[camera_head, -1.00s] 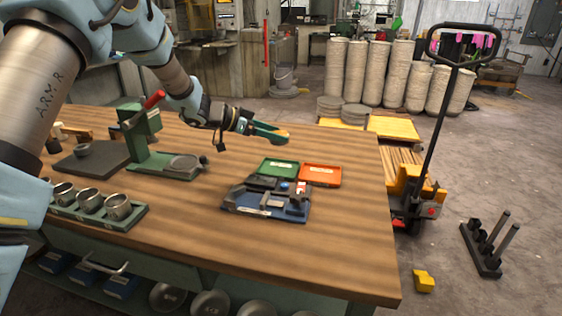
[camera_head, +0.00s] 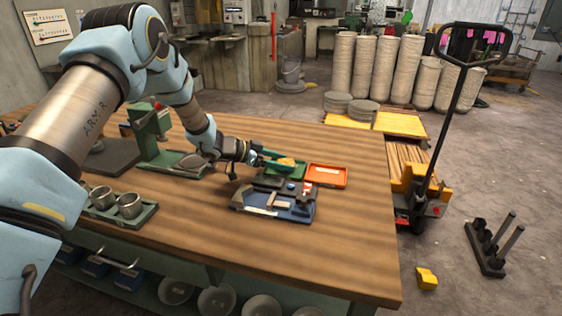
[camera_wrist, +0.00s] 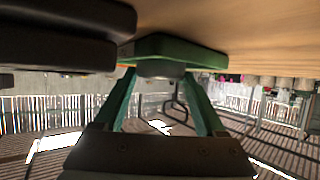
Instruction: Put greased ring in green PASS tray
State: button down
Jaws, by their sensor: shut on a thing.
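The green tray (camera_head: 299,175) lies on the bench, left of the red-orange tray. My gripper (camera_head: 284,162) is over the green tray, low and close to it. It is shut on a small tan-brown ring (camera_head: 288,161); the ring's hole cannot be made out. In the wrist view, the green tray (camera_wrist: 190,48) fills the top middle, and a grey rounded part of the ring (camera_wrist: 160,70) shows between the fingertips (camera_wrist: 160,76). Whether the ring touches the tray floor cannot be told.
The red-orange tray (camera_head: 327,185) is just right of the green one. A blue tray with tools (camera_head: 268,210) is in front. A green press (camera_head: 150,135) and a rack of metal cups (camera_head: 115,208) stand at left. The bench's right part is clear.

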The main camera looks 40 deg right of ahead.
jog(key=shift+f, duration=0.1)
grip_release()
jog(key=b+v, duration=0.3)
jog(key=v, duration=0.9)
